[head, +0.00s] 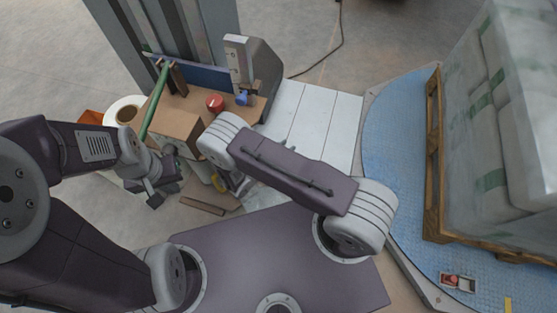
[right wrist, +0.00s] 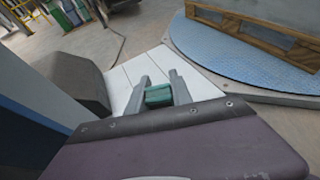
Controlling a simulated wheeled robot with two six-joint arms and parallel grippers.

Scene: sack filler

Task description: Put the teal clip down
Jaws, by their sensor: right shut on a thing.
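The teal clip (right wrist: 159,95) is between the two grey fingers of my right gripper (right wrist: 160,92) in the right wrist view. The gripper is shut on it. White slatted boards lie beyond the fingers; I cannot tell how high the clip is above them. In the head view my right gripper is mostly hidden beneath my right arm, and the clip cannot be made out. My left gripper (head: 163,186) is at the left, below the brown box-like housing. Its finger opening is too small and dark to judge.
A red knob (head: 214,103) and a green bar (head: 155,100) are on the filler at the back left. White boards (head: 312,125) lie clear to its right. A wrapped pallet load (head: 490,120) stands on the blue round plate (head: 400,130) at the right.

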